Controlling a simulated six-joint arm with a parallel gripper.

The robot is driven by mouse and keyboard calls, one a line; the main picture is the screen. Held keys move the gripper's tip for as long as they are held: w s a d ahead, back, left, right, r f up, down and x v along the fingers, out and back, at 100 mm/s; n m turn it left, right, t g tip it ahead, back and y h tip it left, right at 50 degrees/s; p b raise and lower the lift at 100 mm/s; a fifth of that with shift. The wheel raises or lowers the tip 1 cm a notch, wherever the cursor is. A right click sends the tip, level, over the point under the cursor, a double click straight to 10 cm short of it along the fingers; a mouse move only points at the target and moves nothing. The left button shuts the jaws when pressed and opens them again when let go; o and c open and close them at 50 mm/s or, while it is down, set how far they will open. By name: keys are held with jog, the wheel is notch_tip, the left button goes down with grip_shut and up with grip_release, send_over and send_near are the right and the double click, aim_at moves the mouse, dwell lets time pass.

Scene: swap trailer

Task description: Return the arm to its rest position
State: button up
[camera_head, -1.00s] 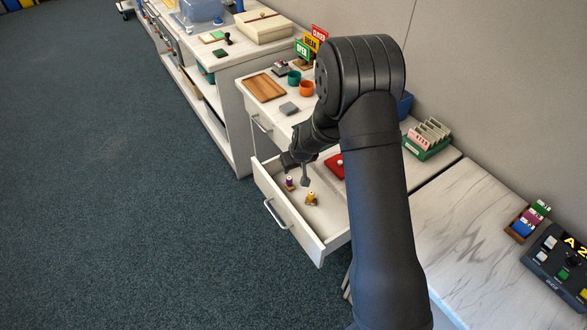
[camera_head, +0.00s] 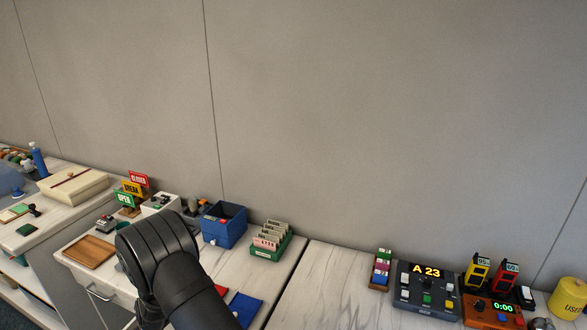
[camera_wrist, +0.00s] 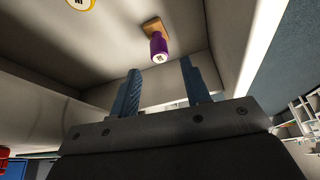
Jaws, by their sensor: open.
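My gripper (camera_wrist: 160,68) is open and empty in the wrist view, its two blue-grey fingers spread apart. Beyond the fingertips, a purple piece on a tan base (camera_wrist: 158,45) stands on the pale drawer floor (camera_wrist: 115,35), apart from the fingers. Part of a yellow piece (camera_wrist: 80,4) shows at the top left edge of the wrist view.
The counter holds a wooden tray (camera_head: 89,251), OPEN/BREAK/CLOSED signs (camera_head: 131,190), a blue bin (camera_head: 224,225) and a green card rack (camera_head: 271,243). The marble top (camera_head: 330,290) between rack and console is clear.

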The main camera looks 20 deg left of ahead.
jog(key=x, duration=0.4)
jog(key=shift+f, duration=0.25)
jog(key=shift+r, duration=0.1)
jog(key=shift+r, duration=0.1)
